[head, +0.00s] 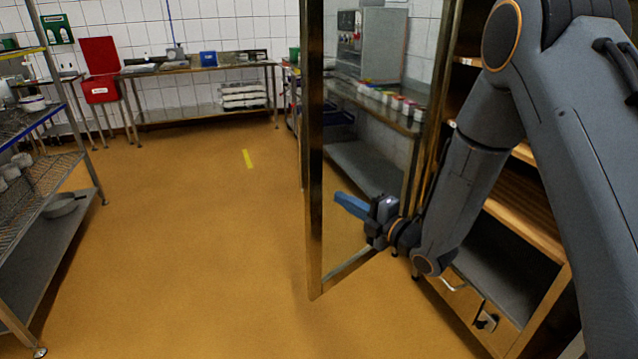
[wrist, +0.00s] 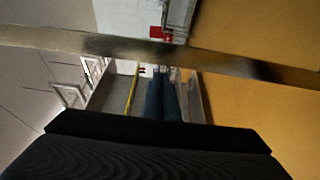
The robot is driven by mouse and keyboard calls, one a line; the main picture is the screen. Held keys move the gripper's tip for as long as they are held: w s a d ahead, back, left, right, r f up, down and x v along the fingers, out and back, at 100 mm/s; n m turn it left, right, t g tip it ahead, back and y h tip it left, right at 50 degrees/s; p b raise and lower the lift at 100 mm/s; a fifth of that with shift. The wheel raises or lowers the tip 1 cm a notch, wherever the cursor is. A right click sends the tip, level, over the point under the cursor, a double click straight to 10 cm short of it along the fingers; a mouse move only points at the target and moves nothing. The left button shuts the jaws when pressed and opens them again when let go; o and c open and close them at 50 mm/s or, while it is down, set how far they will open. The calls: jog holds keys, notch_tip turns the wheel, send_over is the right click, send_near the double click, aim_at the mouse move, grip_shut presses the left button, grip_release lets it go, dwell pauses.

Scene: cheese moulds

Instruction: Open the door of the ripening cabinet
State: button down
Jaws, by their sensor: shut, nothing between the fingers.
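The ripening cabinet (head: 540,235) stands at the right in the head view, its wooden shelves exposed. Its door (head: 314,200), a glass pane in a metal frame, stands swung well out from the cabinet. My gripper (head: 338,197) is shut and empty, its blue fingers showing against the lower part of the glass, short of the free edge. I cannot tell whether it touches the pane. In the wrist view the shut blue fingers (wrist: 160,75) point toward a metal frame bar (wrist: 130,46) crossing the picture. The door's handle is not visible.
A wire shelf rack (head: 45,190) stands at the left. A steel table (head: 200,68) and a red bin (head: 100,88) are at the back wall. My arm covers part of the cabinet.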

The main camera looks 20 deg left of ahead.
aim_at(311, 180)
jog(key=p+x, duration=0.2)
jog(key=x, duration=0.7)
jog(key=shift+w+a+p, duration=0.2)
jog(key=shift+a+p, duration=0.15)
